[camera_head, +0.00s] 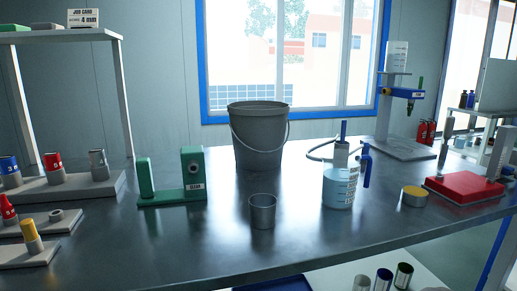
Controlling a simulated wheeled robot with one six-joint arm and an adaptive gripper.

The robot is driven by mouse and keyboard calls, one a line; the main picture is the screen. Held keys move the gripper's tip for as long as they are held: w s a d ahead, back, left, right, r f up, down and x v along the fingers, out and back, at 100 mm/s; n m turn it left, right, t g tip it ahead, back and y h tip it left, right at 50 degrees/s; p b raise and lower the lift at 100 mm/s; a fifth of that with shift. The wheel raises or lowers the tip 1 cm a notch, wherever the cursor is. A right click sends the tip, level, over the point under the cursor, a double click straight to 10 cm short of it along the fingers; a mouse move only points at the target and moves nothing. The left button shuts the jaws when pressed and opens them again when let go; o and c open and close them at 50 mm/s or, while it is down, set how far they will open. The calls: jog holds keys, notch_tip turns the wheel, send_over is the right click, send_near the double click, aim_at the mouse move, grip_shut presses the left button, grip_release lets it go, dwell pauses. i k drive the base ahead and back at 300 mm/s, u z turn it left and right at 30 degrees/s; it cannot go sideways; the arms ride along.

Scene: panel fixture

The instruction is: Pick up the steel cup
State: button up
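The steel cup (263,213) is a small grey metal cup. It stands upright on the dark shiny table (290,245), near the middle of the view, with its open rim up. It stands in front of a large grey bucket and apart from it. My gripper is not in this view, so I cannot see whether it is open or shut.
A grey bucket (258,138) stands behind the cup. A green fixture (172,192) is to its left, a clear bottle with blue liquid (340,188) to its right. A yellow-topped tin (414,196) and red device (462,190) are farther right. The table in front is clear.

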aim_at(263, 211)
jog(key=z, duration=0.6)
jog(key=k, duration=1.15)
jog(key=u, duration=1.6)
jog(key=i, duration=0.5)
jog(key=u, duration=0.05)
